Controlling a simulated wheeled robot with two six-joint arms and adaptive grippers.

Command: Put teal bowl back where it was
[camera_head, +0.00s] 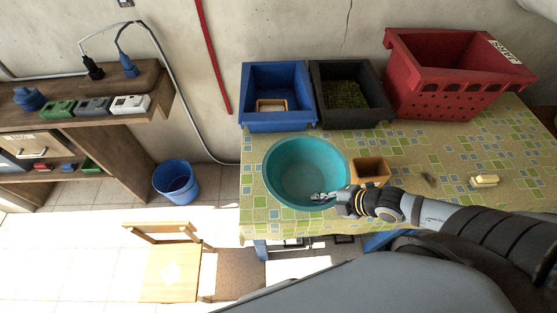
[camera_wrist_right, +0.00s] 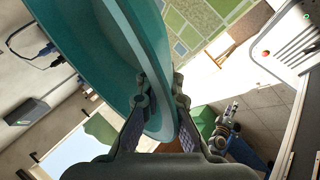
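The teal bowl (camera_head: 300,168) is at the left front part of the patterned table, open side up and empty; I cannot tell whether it is lifted a little. My right gripper (camera_head: 322,197) is at its front right rim. In the right wrist view the bowl's wall (camera_wrist_right: 115,60) runs between the two fingers (camera_wrist_right: 160,92), which close on the rim from both sides. My left gripper is outside the head view; what looks like it (camera_wrist_right: 228,118) shows small at the right of the wrist view, away from the bowl, its fingers too small to judge.
Behind the bowl stand a blue crate (camera_head: 247,113), a black crate (camera_head: 324,112) and a red crate (camera_head: 440,107). A small brown box (camera_head: 370,168) stands close to the bowl's right. A yellow block (camera_head: 484,181) lies farther right. A blue bucket (camera_head: 176,184) and a wooden chair (camera_head: 172,270) are on the floor.

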